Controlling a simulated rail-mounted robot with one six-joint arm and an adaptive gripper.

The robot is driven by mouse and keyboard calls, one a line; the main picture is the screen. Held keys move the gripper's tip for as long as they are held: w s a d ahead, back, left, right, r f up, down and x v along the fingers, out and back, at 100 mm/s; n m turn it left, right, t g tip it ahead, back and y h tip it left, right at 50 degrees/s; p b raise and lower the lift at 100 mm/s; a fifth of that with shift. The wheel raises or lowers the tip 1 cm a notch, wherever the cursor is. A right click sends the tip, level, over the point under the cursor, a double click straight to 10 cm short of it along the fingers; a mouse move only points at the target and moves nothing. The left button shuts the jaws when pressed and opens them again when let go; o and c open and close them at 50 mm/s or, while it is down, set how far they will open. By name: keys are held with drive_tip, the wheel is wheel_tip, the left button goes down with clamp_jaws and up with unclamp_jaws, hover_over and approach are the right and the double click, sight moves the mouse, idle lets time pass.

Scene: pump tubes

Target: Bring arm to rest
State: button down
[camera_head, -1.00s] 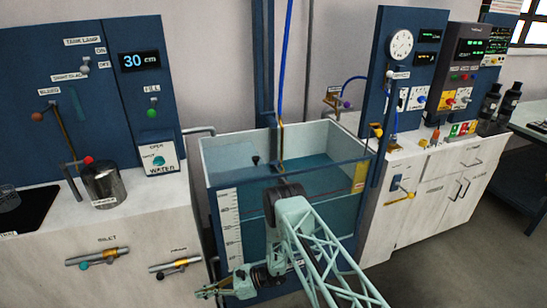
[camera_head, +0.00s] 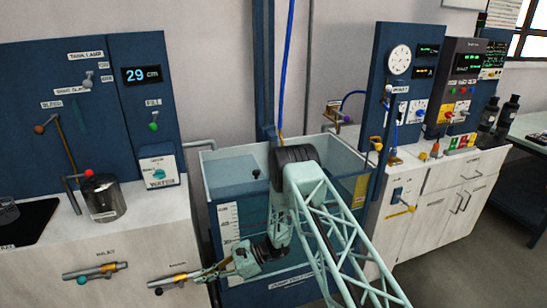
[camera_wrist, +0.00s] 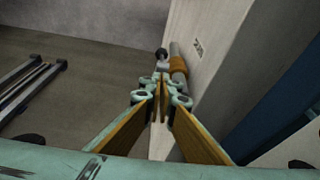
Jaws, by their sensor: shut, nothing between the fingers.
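My gripper (camera_head: 199,275) is at the end of my pale green lattice arm, low in front of the water tank and beside the left cabinet front. In the wrist view my gripper (camera_wrist: 160,90) has its fingers together and empty. Just beyond the fingertips is the right-hand pipe valve (camera_wrist: 177,65) with an orange collar and a dark knob, fixed to the cabinet face. This valve (camera_head: 178,280) also shows in the head view, close to the fingertips. Whether they touch it I cannot tell.
The glass-walled tank (camera_head: 233,228) holds water and stands behind my arm. The left panel display (camera_head: 142,74) reads 29 cm. A metal pot (camera_head: 103,199) stands on the left counter. Another valve (camera_head: 95,271) is further left. Open floor (camera_head: 455,265) lies at the right.

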drive_tip(key=s+d+r+n+h, duration=0.15)
drive_tip(key=d+r, duration=0.25)
drive_tip(key=r, duration=0.9)
drive_tip(key=d+r+n+h, duration=0.2)
drive_tip(key=d+r+n, duration=0.15)
drive_tip(key=r, duration=0.85)
drive_tip(key=s+d+r+n+h, duration=0.1)
drive_tip(key=s+d+r+n, duration=0.1)
drive_tip(key=s+d+r, duration=0.6)
drive_tip(key=s+d+r+n+h, duration=0.15)
drive_tip(key=d+r, duration=0.35)
drive_tip(key=r, duration=0.7)
drive_tip(key=s+d+r+n+t+h, duration=0.3)
drive_tip(key=s+d+r+h, duration=0.1)
drive_tip(key=s+d+r, duration=1)
drive_tip(key=s+d+r+n+t+h, duration=0.2)
drive_tip(key=s+d+t, duration=0.3)
drive_tip(key=s+d, duration=1)
drive_tip(key=shift+s+d+r+h, duration=0.25)
drive_tip(key=shift+s+h, duration=0.65)
drive_tip(key=shift+s, duration=1.35)
drive_tip(key=shift+a, duration=0.1)
drive_tip(key=c, duration=3.3)
unclamp_jaws()
drive_tip(key=shift+c, duration=0.2)
